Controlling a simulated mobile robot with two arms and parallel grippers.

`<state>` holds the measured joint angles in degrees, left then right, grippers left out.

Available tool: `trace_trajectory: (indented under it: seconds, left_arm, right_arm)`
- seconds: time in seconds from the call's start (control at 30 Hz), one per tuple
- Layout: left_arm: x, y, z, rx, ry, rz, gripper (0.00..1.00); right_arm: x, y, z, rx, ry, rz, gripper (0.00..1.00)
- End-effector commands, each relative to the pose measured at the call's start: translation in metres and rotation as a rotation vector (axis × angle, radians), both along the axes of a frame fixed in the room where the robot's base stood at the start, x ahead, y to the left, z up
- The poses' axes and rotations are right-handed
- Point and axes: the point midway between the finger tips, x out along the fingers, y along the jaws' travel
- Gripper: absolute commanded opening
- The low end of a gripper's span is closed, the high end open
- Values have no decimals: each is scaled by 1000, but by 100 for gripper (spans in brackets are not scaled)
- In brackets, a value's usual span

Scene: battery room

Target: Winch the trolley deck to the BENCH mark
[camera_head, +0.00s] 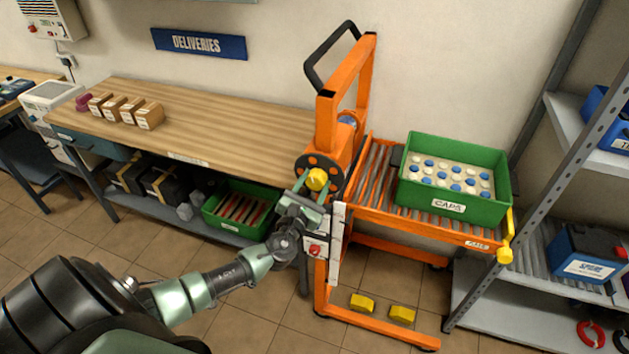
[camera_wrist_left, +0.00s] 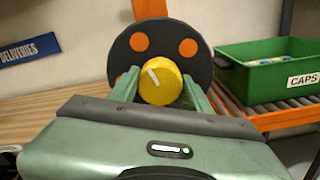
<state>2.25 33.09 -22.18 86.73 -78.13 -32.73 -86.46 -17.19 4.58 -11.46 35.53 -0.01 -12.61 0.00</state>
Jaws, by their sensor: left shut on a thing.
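The orange trolley (camera_head: 326,120) stands against the right end of the bench (camera_head: 215,130). Its roller deck (camera_head: 378,180) sits close to the height of the bench top and carries a green CAPS crate (camera_head: 460,205). The winch wheel is a dark disc with orange spots (camera_wrist_left: 122,62), on the trolley's upright. Its yellow knob (camera_wrist_left: 160,84) also shows in the head view (camera_head: 317,179). My left gripper (camera_head: 308,190) is shut on the yellow knob, with a finger on each side. A white scale plate (camera_head: 337,245) runs down the upright; its marks are too small to read. My right gripper is not in view.
Several small boxes (camera_head: 125,110) stand on the bench's left part. The bench top near the trolley is clear.

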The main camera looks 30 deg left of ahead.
Motion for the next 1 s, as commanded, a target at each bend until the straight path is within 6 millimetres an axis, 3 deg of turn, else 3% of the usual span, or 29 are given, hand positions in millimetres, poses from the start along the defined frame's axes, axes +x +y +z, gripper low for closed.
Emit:
trace_trajectory:
  seconds: [0.6,0.63,0.7,1.0]
  left_arm:
    - [-1,-1,-3,40,16,-2,7]
    - [-1,-1,-3,40,16,-2,53]
    - [-1,-1,-3,41,15,-1,70]
    - [-1,0,-1,40,12,0,70]
  right_arm:
    - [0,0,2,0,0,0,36]
    - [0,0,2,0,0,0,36]
    - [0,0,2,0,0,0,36]
    - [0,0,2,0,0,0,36]
